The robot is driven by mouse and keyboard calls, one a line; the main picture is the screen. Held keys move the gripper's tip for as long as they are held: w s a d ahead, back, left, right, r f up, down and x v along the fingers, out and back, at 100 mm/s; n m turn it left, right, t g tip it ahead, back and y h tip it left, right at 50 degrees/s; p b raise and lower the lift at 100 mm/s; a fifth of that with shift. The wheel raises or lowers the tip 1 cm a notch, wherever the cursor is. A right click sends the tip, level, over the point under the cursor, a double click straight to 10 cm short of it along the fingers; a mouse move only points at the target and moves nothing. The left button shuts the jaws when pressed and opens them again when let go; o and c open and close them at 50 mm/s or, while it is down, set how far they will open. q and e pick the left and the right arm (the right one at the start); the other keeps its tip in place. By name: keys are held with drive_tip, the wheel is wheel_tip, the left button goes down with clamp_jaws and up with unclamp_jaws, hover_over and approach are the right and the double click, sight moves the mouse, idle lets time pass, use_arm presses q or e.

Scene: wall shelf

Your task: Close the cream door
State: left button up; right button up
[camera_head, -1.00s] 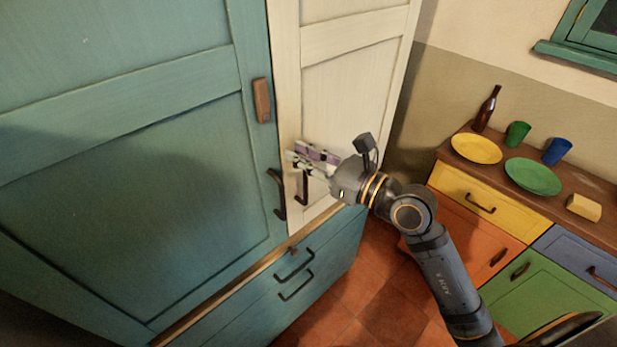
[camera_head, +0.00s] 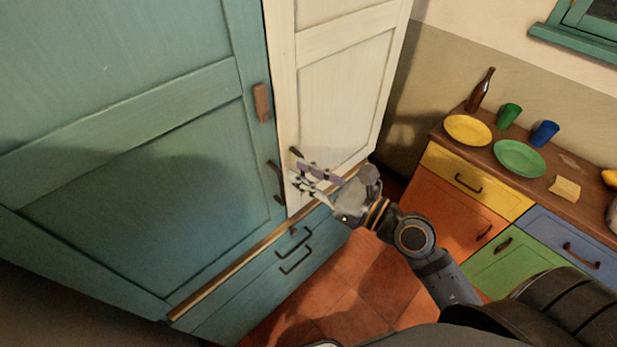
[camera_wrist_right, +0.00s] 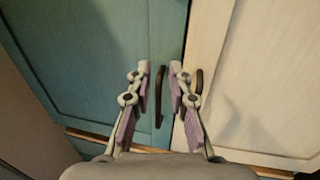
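The cream door (camera_head: 340,95) of the tall cabinet stands beside the teal door (camera_head: 130,150). Its lower edge runs close along the wooden ledge; whether it is fully flush I cannot tell. My right gripper (camera_head: 304,178) is in front of the cream door's lower left edge and partly hides its dark handle (camera_head: 296,153). In the right wrist view, my right gripper (camera_wrist_right: 159,70) has its fingers apart with nothing held. The teal door's handle (camera_wrist_right: 161,98) shows between them, and the cream door's handle (camera_wrist_right: 199,80) is beside the right finger. My left gripper is not in view.
Teal drawers (camera_head: 270,270) with dark handles lie below the wooden ledge (camera_head: 235,269). At right, a low coloured cabinet (camera_head: 460,205) carries a bottle (camera_head: 481,92), yellow plate (camera_head: 467,130), green plate (camera_head: 519,158) and cups. Red tiled floor (camera_head: 340,290) is open between them.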

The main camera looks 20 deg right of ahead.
use_arm(q)
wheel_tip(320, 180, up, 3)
drive_tip(key=p, duration=0.2)
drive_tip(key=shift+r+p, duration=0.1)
drive_tip(key=shift+p, duration=0.2)
use_arm(e)
drive_tip(key=s, duration=0.3)
drive_tip(key=shift+s+a, duration=0.15)
drive_tip(key=shift+s, duration=0.1)
